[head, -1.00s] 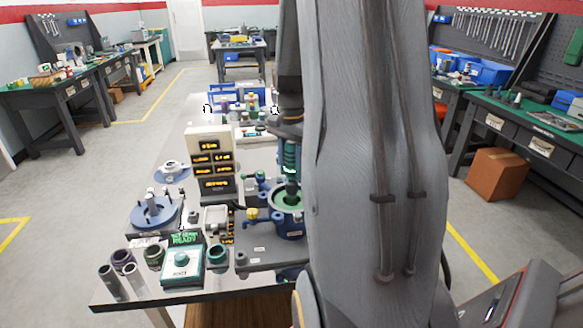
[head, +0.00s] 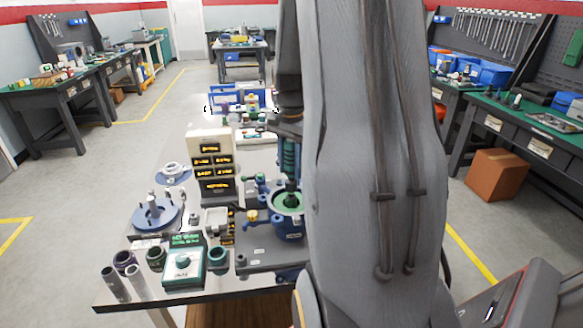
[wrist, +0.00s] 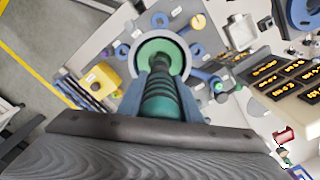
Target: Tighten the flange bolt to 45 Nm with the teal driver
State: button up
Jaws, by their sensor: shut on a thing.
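The teal driver (wrist: 160,102) is upright in my gripper (wrist: 162,78), whose fingers are shut on it. In the head view the driver (head: 290,158) stands over the blue flange fixture (head: 289,228) with the green disc (head: 284,200) on top. Its lower end meets the green disc in both views; the bolt itself is hidden beneath it. A teal box with a round knob (head: 183,264) and a lit green text display stands at the front of the table.
A beige panel with several amber displays (head: 197,142) stands left of the fixture. A blue round flange stand (head: 155,214) and several dark cylinders (head: 116,283) are farther left. A yellow box (wrist: 103,77) shows near the fixture.

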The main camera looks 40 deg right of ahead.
aim_at(291, 156)
jog(key=shift+r+p, duration=1.15)
jog(key=shift+r, duration=0.5)
jog(key=shift+s, duration=0.1)
